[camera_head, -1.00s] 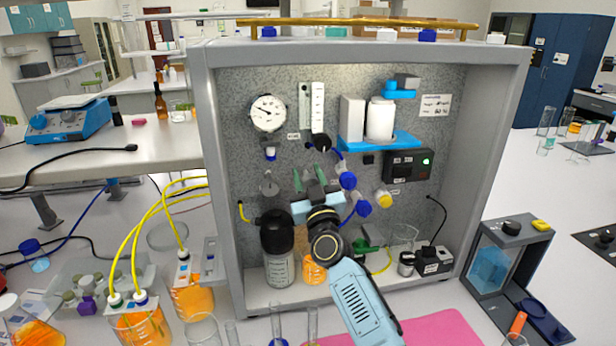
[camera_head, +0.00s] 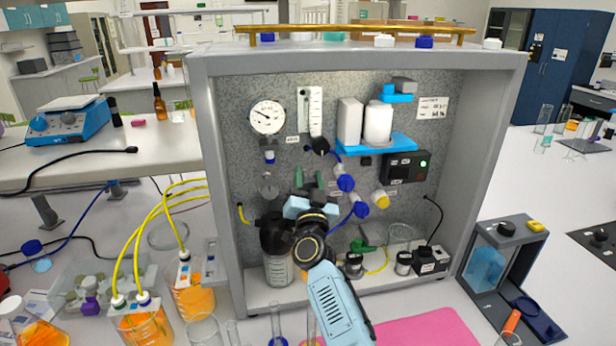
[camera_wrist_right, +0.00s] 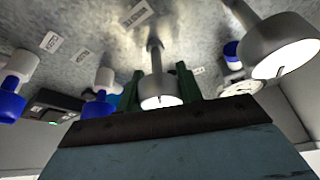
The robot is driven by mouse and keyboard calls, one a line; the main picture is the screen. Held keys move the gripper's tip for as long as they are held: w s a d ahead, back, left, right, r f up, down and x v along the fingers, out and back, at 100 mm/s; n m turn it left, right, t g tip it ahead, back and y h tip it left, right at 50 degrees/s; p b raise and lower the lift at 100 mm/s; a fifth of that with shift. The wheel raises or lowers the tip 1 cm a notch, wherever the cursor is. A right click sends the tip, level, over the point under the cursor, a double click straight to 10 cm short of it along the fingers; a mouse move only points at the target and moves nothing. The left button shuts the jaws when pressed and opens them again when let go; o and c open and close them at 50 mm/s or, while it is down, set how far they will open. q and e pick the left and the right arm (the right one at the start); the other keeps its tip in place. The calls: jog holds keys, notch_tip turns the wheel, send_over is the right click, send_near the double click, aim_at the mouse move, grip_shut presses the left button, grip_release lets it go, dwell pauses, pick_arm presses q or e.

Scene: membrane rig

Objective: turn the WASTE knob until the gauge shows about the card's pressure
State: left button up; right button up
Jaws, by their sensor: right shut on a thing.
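My right gripper (camera_head: 308,182) reaches up to the panel. In the right wrist view its two green fingers (camera_wrist_right: 158,90) are closed on either side of a grey knob (camera_wrist_right: 155,65) with a pale end face. The gripper hides that knob in the head view, and I cannot read its label. The round white gauge (camera_head: 268,117) is on the panel's upper left; its dark needle slants to the upper left and its figures are too small to read. The white card (camera_head: 433,108) hangs at the upper right, its text unreadable. My left gripper is not in view.
A second grey knob (camera_head: 268,185) sits left of my gripper, close by in the right wrist view (camera_wrist_right: 280,45). A black-topped bottle (camera_head: 278,265) stands below. Blue valves (camera_head: 346,183) and a yellow-ended fitting (camera_head: 381,199) are to the right. The grey cabinet (camera_head: 213,200) frames the panel.

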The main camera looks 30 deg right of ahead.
jog(key=shift+m, duration=0.3)
jog(key=o, duration=1)
jog(key=b+v, duration=0.2)
jog(key=v, duration=1.1)
jog(key=shift+s+a, duration=0.1)
jog(key=shift+a, duration=0.05)
dwell(2.0)
